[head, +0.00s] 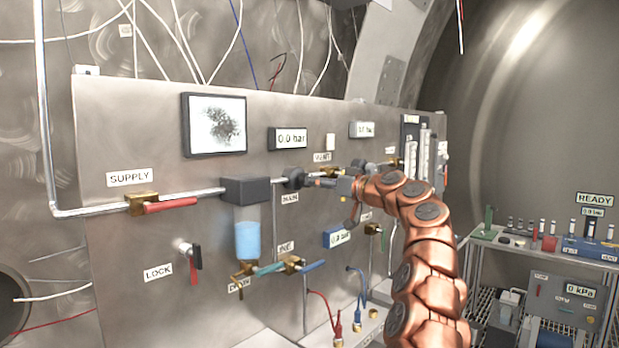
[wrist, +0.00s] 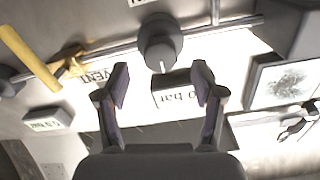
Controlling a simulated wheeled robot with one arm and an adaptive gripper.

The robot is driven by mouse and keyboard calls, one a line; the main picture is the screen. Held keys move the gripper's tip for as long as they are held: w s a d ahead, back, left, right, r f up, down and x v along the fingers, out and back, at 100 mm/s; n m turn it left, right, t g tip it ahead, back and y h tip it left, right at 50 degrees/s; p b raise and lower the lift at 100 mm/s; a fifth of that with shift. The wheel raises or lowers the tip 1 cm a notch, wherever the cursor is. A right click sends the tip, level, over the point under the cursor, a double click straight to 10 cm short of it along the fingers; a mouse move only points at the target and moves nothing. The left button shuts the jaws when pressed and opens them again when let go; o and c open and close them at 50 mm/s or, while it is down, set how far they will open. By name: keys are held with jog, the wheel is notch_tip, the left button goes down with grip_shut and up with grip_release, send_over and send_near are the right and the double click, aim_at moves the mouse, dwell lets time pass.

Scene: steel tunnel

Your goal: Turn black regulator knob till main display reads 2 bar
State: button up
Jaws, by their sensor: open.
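The black regulator knob (head: 294,178) sits on the pipe on the steel panel, above a small label that seems to read MAIN. In the wrist view the round knob (wrist: 158,43) carries a white mark, and the picture is upside down. The main display (head: 288,138) above the knob reads 0.0 bar; in the wrist view its edge (wrist: 178,95) is partly hidden. My gripper (wrist: 162,85) is open, its two fingers spread and empty, with the knob beyond the tips and slightly above their midpoint. In the head view my gripper (head: 322,182) is just right of the knob, apparently not around it.
Left of the knob are a dark block with a blue bowl (head: 248,240) and the red-handled SUPPLY valve (head: 165,206). Brass valves with blue handles (head: 300,265) sit below. A yellow handle (wrist: 28,57) lies left in the wrist view. A shelf cart (head: 520,250) stands at right.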

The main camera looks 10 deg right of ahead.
jog(key=shift+p+x, duration=1.1)
jog(key=shift+x, duration=1.2)
jog(key=c, duration=1.1)
